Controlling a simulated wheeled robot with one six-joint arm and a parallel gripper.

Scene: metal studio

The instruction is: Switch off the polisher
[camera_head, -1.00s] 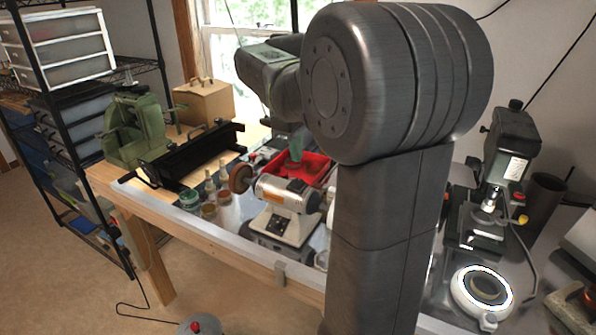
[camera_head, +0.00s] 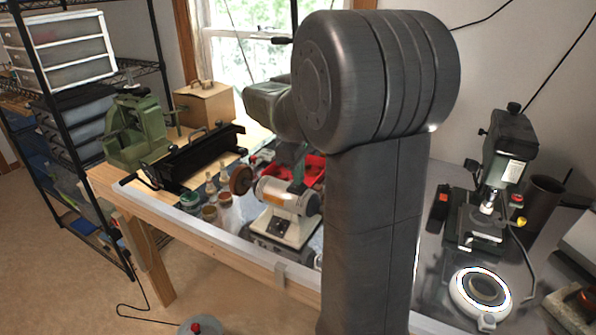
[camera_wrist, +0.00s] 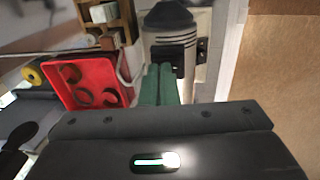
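The polisher (camera_head: 285,196) is a white and grey bench machine with a brown wheel on its left end, near the front edge of the bench. A dark switch plate (camera_head: 278,225) is on its front; any on or off mark is too small to read. In the wrist view the polisher's grey body (camera_wrist: 172,30) is just beyond my fingertips, with a small dark plate (camera_wrist: 203,50) beside it. My gripper (camera_wrist: 158,72) has green fingers pressed together with nothing between them. In the head view my gripper (camera_head: 299,172) is partly hidden behind the polisher.
A red tray (camera_wrist: 92,84) lies behind the polisher. Jars (camera_head: 209,213) and bottles stand left of it. A black metal tool (camera_head: 190,160) and green machine (camera_head: 138,130) are further left. A drill press (camera_head: 505,170) and round white device (camera_head: 480,292) stand right.

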